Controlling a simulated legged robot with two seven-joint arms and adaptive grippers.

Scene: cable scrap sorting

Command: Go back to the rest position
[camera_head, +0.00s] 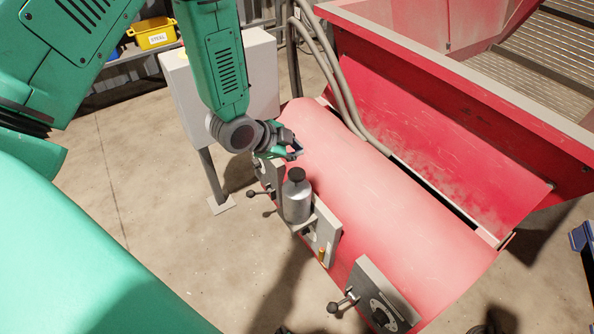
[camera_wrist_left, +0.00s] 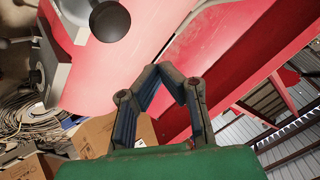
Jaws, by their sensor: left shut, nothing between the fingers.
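My left gripper (camera_head: 297,153) hangs over the red machine's rounded cover, just above and behind a grey metal cylinder with a dark knob (camera_head: 296,190). In the left wrist view its two fingers (camera_wrist_left: 165,70) meet at the tips with nothing between them. The red machine (camera_head: 385,205) fills the right half of the head view, and its red surface (camera_wrist_left: 205,30) lies beyond the fingertips in the wrist view. The gap between the fingertips and the cover is hard to judge. My right gripper is not seen.
Clamp plates with lever handles (camera_head: 372,290) line the machine's front. Grey hoses (camera_head: 335,75) rise behind it. A grey box on a post (camera_head: 262,75) and a yellow bin (camera_head: 153,33) stand behind. Cardboard boxes (camera_wrist_left: 110,132) and coiled cable (camera_wrist_left: 35,125) show in the wrist view. Floor at left is clear.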

